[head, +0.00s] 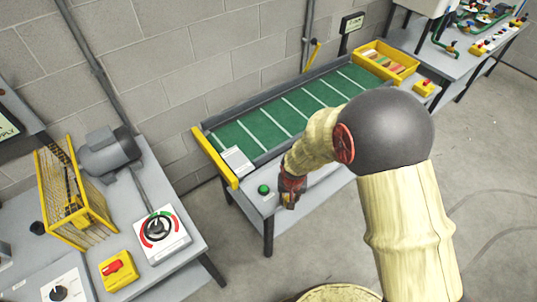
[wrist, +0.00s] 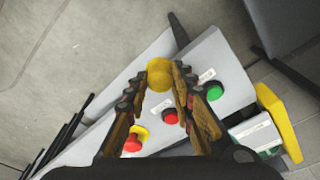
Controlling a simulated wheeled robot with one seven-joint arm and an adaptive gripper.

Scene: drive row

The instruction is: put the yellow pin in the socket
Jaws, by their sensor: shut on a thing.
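In the wrist view a round yellow piece, which looks like the end of the yellow pin (wrist: 159,74), sits between the tips of my gripper (wrist: 164,70). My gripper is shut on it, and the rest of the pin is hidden. In the head view my gripper (head: 291,193) is over the front edge of the conveyor table, just right of a green button (head: 264,189). I cannot make out the socket in either view.
The grey table edge carries the green button (wrist: 215,91), a red button (wrist: 170,116) and a red-and-yellow stop button (wrist: 134,139). The green conveyor belt (head: 262,131) lies behind, with a yellow end bar (head: 213,158). A yellow bin (head: 366,65) stands at its far end.

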